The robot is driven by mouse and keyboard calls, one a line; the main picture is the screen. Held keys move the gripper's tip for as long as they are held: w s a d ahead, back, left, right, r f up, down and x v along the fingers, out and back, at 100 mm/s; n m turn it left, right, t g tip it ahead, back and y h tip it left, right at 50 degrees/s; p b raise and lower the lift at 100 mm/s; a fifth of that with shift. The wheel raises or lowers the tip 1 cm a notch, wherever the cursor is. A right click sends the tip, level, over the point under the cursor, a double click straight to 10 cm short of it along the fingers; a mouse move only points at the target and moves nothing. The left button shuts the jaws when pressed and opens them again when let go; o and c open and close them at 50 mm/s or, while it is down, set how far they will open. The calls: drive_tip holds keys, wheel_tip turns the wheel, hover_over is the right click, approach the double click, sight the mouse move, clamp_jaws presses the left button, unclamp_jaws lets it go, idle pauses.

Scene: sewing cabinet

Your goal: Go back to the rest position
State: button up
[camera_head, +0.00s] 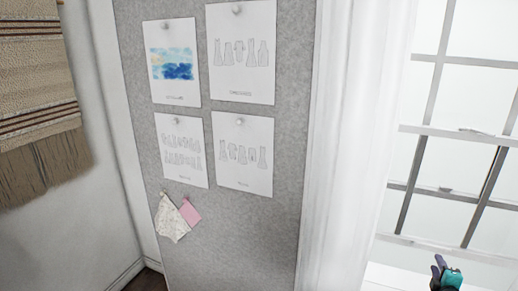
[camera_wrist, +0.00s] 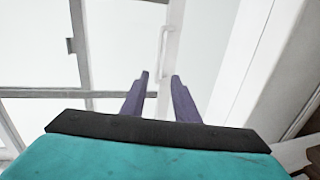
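My gripper (camera_head: 438,264) shows at the lower right of the head view, teal with dark fingers, in front of the bright window. In the wrist view, my gripper (camera_wrist: 158,78) has two purple fingers standing apart with a clear gap between them. Nothing is held between the fingers. The rest of my arm is outside the head view.
A grey pinboard (camera_head: 240,235) with pinned paper sheets (camera_head: 240,52) and fabric swatches (camera_head: 172,218) fills the middle. A fringed woven hanging (camera_head: 35,90) is at the left. A white-framed window (camera_head: 460,130) is at the right, behind my gripper.

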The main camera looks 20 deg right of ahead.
drive_tip(key=w+a+f+m+g+y, duration=0.1)
drive_tip(key=w+a+f+m+g, duration=0.3)
drive_tip(key=a+f, duration=0.65)
drive_tip(key=w+a+f+m+g+y, duration=0.15)
drive_tip(key=w+a+f+m, duration=0.25)
drive_tip(key=w+a+f, duration=0.45)
drive_tip(key=s+a+f+m+g+y, duration=0.1)
drive_tip(key=s+a+f+g+y, duration=0.3)
drive_tip(key=a+f, duration=1.1)
drive_tip(key=s+a+f+g+y, duration=0.1)
drive_tip(key=s+a+g, duration=0.1)
drive_tip(key=s+a, duration=0.4)
drive_tip(key=s+a+f+g+y, duration=0.1)
drive_tip(key=s+a+g, duration=0.2)
drive_tip(key=s+a, duration=0.4)
drive_tip(key=s+a+f+g+y, duration=0.1)
drive_tip(key=s+a, duration=0.5)
drive_tip(key=a, duration=0.9)
drive_tip(key=shift+s+a+f+g+y, duration=0.3)
drive_tip(key=shift+f+g, duration=0.25)
drive_tip(key=shift+g, duration=0.5)
drive_tip(key=shift+w, duration=0.1)
